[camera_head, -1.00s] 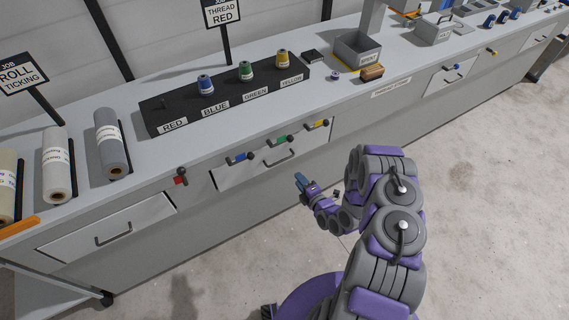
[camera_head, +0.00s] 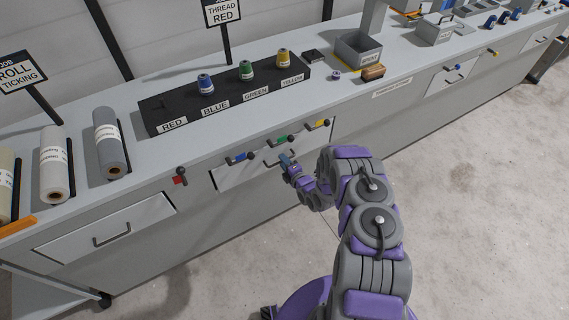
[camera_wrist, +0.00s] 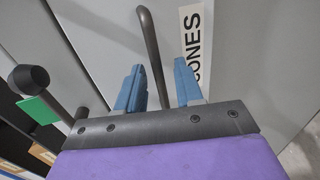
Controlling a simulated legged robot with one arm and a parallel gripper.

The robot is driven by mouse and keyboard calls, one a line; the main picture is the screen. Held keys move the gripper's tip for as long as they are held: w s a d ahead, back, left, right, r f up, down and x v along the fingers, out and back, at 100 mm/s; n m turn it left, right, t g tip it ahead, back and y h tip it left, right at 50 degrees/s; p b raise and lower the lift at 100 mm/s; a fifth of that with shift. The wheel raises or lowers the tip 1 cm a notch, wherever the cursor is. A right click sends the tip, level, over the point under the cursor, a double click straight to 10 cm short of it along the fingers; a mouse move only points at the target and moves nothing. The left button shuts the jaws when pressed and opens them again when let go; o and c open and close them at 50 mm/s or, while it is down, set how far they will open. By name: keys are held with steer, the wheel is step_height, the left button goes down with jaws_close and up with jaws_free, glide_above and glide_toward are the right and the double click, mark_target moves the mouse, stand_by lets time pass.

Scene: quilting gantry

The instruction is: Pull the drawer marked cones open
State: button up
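The drawer marked CONES has a pale front (camera_head: 235,178) below the worktop edge in the head view. In the wrist view the drawer front (camera_wrist: 100,30) fills much of the picture, with the CONES label (camera_wrist: 193,45) right of the handle (camera_wrist: 150,45). My gripper (camera_wrist: 158,72) has its two blue fingers apart, one on each side of the handle bar. I cannot tell whether either finger touches the bar. The drawer looks shut.
Levers with blue (camera_head: 238,158), green (camera_head: 281,140) and yellow (camera_head: 319,124) parts sit just above the drawer. A red-marked lever (camera_head: 180,177) is to its left. Another drawer (camera_head: 105,232) is farther left. The floor (camera_head: 470,190) in front is clear.

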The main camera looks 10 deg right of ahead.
jaws_close()
steer(key=shift+s+f, duration=0.15)
stand_by(1.3)
